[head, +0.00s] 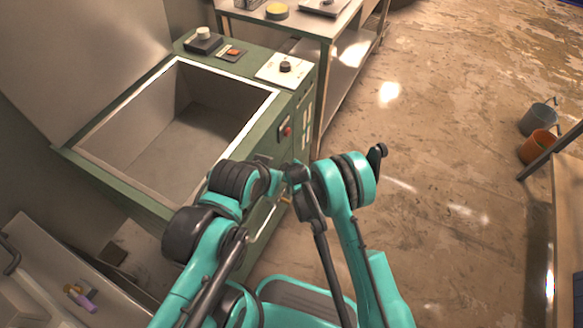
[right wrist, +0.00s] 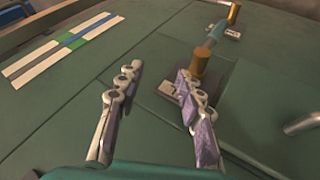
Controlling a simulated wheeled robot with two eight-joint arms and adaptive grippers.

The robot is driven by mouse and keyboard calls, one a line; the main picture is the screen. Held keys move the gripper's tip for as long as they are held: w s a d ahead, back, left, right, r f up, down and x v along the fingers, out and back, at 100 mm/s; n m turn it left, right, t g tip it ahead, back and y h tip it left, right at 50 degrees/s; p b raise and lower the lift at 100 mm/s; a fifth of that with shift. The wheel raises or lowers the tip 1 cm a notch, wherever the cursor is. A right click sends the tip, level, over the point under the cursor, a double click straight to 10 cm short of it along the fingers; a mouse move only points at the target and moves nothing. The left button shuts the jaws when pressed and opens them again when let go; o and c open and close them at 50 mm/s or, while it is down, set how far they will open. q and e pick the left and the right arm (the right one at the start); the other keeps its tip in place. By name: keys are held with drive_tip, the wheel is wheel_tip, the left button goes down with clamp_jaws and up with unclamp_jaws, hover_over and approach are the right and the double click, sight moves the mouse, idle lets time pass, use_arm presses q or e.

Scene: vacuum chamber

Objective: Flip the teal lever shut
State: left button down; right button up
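The teal lever (right wrist: 216,34) shows in the right wrist view, a short teal bar between two brass-coloured cylinders, mounted on a green panel. Its near brass end stands over a dark plate, just beyond my right gripper's right finger. My right gripper (right wrist: 158,75) is open with nothing between its fingers. I cannot tell whether the right finger touches the near brass end or only overlaps it in the picture. In the head view my arms cover much of the chamber's front, and I cannot make out the lever there. My left gripper is not visible.
The green chamber (head: 273,112) stands open, its grey lid (head: 80,60) raised at the left. A red button (head: 286,131) and a black knob (head: 285,67) are on it. A bent metal handle (right wrist: 303,123) is right of the right gripper. Floor (head: 430,130) at right is mostly clear.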

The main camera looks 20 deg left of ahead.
drive_tip(key=w+d+r+m+h, duration=0.1)
drive_tip(key=d+r+m, duration=0.1)
drive_tip(key=d+r, duration=0.35)
drive_tip(key=w+d+r+m, duration=0.1)
drive_tip(key=w+d+r, duration=0.15)
drive_tip(key=r, duration=0.65)
drive_tip(key=s+d+r+m+h, duration=0.1)
drive_tip(key=s+d+r+m, duration=0.35)
drive_tip(key=d+r, duration=0.95)
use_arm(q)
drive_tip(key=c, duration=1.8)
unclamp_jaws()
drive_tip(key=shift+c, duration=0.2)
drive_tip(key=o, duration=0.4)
use_arm(e)
drive_tip(key=s+d+r+m+h, duration=0.1)
drive_tip(key=s+d+m, duration=0.3)
drive_tip(key=s+d, duration=0.5)
drive_tip(key=s+d+r+m, duration=0.4)
drive_tip(key=s+d, duration=0.5)
drive_tip(key=s, duration=0.5)
drive_tip(key=shift+r+h, duration=0.35)
drive_tip(key=shift+h, duration=0.05)
